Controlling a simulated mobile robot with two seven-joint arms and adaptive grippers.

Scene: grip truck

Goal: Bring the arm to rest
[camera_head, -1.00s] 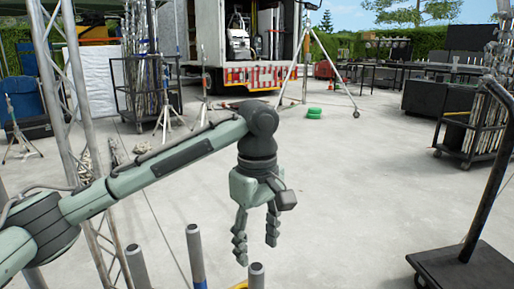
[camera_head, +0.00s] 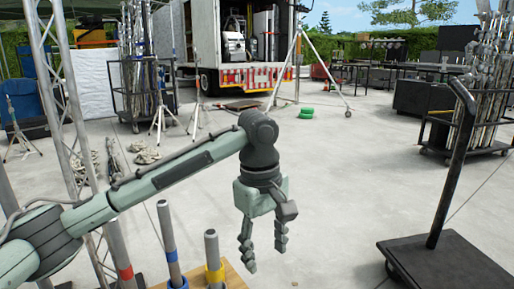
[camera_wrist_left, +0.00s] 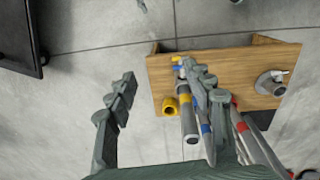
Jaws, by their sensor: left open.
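My left arm (camera_head: 150,180) comes in from the left in the head view, pale green with dark joints, and bends down at the wrist. Its left gripper (camera_head: 263,258) hangs fingers down, open and empty, to the right of several upright metal poles. In the left wrist view my left gripper (camera_wrist_left: 160,90) shows two spread dark fingers. The right finger overlaps the poles in that picture; I cannot tell whether it touches them. My right gripper is not in view.
A wooden base (camera_wrist_left: 225,70) holds poles with blue, red and yellow bands, including a yellow-banded pole (camera_head: 213,258). A black flat cart (camera_head: 450,262) stands at the right. A truss tower (camera_head: 60,110) rises at the left. Concrete floor (camera_head: 330,180) is clear between, with a truck (camera_head: 240,78) behind.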

